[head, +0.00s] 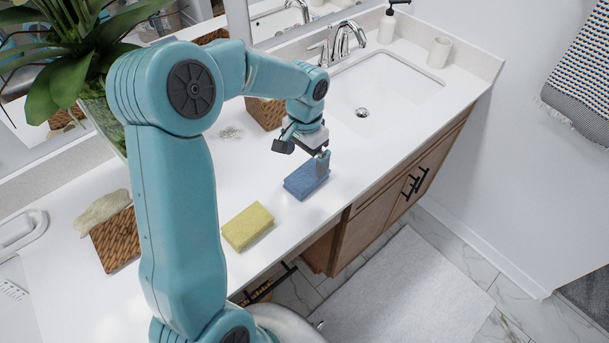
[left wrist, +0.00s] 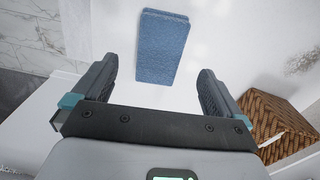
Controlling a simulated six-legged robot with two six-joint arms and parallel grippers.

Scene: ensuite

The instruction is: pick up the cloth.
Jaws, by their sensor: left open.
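A blue folded cloth (head: 305,178) lies flat on the white counter near its front edge, left of the sink. My left gripper (head: 303,158) is open above it, its far finger overlapping the cloth in the head view. In the left wrist view the blue cloth (left wrist: 162,45) lies ahead, between the lines of the two open fingers (left wrist: 158,80), with nothing gripped. A yellow block, sponge or folded cloth (head: 248,227), lies on the counter to the left. A crumpled beige cloth (head: 102,210) rests by a wicker box at the far left. My right gripper is not in view.
A wicker basket (head: 265,112) stands behind my left gripper and shows at the right in the left wrist view (left wrist: 275,122). The sink (head: 385,90) and tap (head: 343,42) are to the right. A potted plant (head: 70,50) stands at back left. The counter around the blue cloth is clear.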

